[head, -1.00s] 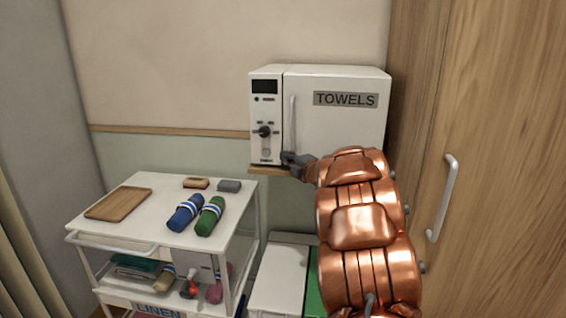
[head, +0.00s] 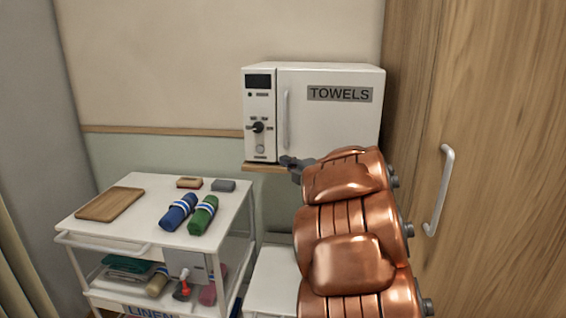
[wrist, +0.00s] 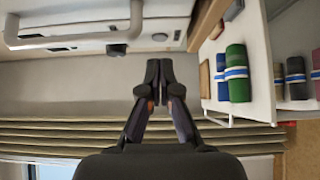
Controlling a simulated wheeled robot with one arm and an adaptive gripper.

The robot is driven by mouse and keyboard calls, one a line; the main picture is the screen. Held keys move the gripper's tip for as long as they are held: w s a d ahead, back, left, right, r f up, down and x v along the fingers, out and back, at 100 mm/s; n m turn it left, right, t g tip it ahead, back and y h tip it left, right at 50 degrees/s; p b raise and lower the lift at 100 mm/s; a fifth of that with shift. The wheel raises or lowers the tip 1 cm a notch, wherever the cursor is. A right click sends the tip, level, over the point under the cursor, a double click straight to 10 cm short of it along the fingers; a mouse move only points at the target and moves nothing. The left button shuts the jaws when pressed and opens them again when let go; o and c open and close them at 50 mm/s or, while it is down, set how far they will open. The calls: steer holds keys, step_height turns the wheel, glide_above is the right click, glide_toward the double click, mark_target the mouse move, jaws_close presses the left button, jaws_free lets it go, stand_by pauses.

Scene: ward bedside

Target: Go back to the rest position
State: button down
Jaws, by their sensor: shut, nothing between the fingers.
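My gripper (head: 287,161) is in front of the lower edge of the white towel warmer (head: 335,125), near the wooden shelf under it. In the wrist view my gripper (wrist: 160,78) has its two dark fingers together with nothing between them. The warmer's door, marked TOWELS, looks closed, and its upright handle (head: 286,119) stands left of the label. In the wrist view the handle (wrist: 75,38) shows at the upper left, apart from the fingers. My copper arm hides the lower right of the warmer.
A white cart (head: 140,225) at the left bears a wooden tray (head: 110,205), a blue rolled towel (head: 178,211), a green rolled towel (head: 203,215) and two small blocks. Its lower shelf holds more items. A wooden cupboard with a metal handle (head: 438,190) stands close at the right.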

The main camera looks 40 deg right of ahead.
steer(key=s+b, duration=0.1)
steer(key=s, duration=0.5)
steer(key=s+a+f+m+g+h, duration=0.4)
steer(key=s+a+f+m+g, duration=1)
steer(key=s+m, duration=0.25)
steer(key=s+a+f+g+y, duration=0.2)
steer(key=s+a+g, duration=0.1)
steer(key=s+a, duration=0.6)
steer(key=s+a+f+m+g+y, duration=0.1)
steer(key=s+a+f+g+y, duration=0.1)
steer(key=s+a, duration=0.7)
steer(key=shift+s+a+f+g+p, duration=0.2)
steer(key=shift+s+a+g+p, duration=0.2)
steer(key=shift+s, duration=0.4)
